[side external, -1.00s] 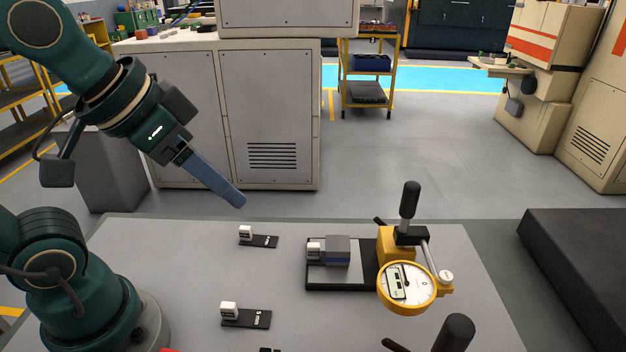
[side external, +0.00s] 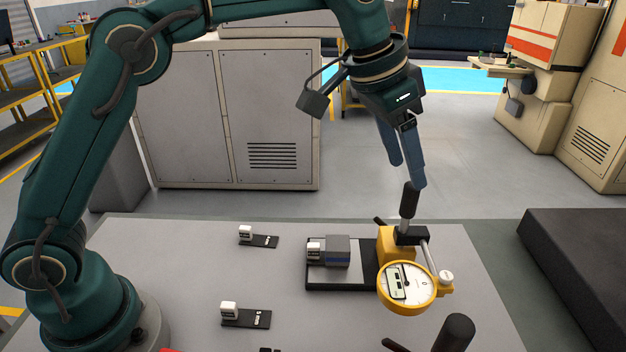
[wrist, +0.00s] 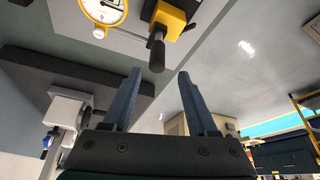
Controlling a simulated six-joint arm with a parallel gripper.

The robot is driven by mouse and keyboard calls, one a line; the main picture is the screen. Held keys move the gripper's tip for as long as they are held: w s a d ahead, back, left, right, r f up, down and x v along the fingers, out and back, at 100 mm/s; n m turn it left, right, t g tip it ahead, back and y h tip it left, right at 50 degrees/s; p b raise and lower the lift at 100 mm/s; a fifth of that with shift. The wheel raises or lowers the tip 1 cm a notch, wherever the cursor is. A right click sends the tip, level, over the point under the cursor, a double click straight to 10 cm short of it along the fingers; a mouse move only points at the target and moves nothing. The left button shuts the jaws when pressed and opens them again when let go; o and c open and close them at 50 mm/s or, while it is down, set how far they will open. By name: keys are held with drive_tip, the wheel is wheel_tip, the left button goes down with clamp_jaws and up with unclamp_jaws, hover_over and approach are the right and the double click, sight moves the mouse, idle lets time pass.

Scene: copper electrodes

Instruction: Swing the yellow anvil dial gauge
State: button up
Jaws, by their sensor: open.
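The yellow dial gauge (side external: 406,287) stands at the right of the grey table, its round white face toward the side camera. Its yellow base (side external: 394,243) carries an upright black handle (side external: 408,201). In the wrist view the dial (wrist: 103,8) is cut by the top edge, and the black handle (wrist: 157,50) points toward the space between my fingers. My gripper (side external: 406,172) is open and empty, pointing down just above the handle's top. In the wrist view both blue fingers (wrist: 158,88) are apart with nothing between them. I cannot tell whether a finger touches the handle.
A grey block with a white piece (side external: 337,251) sits on a black plate left of the gauge. Another black handle (side external: 455,334) rises at the front edge. A dark slab (side external: 580,262) lies at the right.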

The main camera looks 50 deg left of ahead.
sight(408, 184)
drive_tip(key=shift+w+d+f, duration=0.1)
drive_tip(key=shift+d+f, duration=0.1)
drive_tip(key=shift+f, duration=0.3)
drive_tip(key=shift+d+f, duration=0.15)
drive_tip(key=shift+f, duration=0.3)
drive_tip(key=shift+x, duration=2)
drive_tip(key=shift+a, duration=0.1)
clamp_jaws()
